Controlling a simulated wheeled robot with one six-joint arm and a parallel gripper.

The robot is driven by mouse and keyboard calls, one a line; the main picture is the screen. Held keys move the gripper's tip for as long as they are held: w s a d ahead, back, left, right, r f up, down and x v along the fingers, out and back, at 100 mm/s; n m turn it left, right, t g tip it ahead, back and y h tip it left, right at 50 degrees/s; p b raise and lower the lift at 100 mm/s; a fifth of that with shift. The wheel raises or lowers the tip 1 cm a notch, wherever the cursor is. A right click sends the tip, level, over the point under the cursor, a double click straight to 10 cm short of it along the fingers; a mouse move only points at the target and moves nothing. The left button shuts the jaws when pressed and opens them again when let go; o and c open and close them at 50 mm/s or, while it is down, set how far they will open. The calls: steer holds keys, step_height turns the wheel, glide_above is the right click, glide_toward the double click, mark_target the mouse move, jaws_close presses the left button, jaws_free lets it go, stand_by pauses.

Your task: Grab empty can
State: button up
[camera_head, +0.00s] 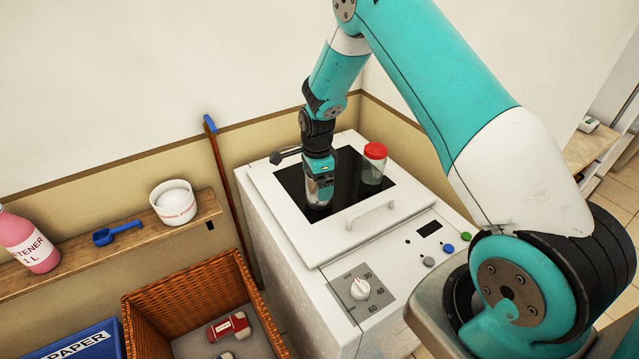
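My gripper (319,188) points down over the dark glass top of a white machine. A small silvery, can-like shape shows at its fingertips, low against the dark glass. My gripper covers much of it, and I cannot tell whether it is the empty can or part of the fingers. I also cannot tell whether the fingers are closed. A clear jar with a red lid (374,163) stands upright just right of my gripper, apart from it.
The white machine (290,232) has a lid handle, dial and buttons at its front. A wicker basket (215,285) holding red-and-white items stands left of it. A wooden shelf (80,262) bears a pink softener bottle (28,243), blue scoop (117,233) and white tub (173,203). A blue PAPER box (82,343) is below.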

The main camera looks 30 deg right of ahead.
steer(key=c, duration=0.9)
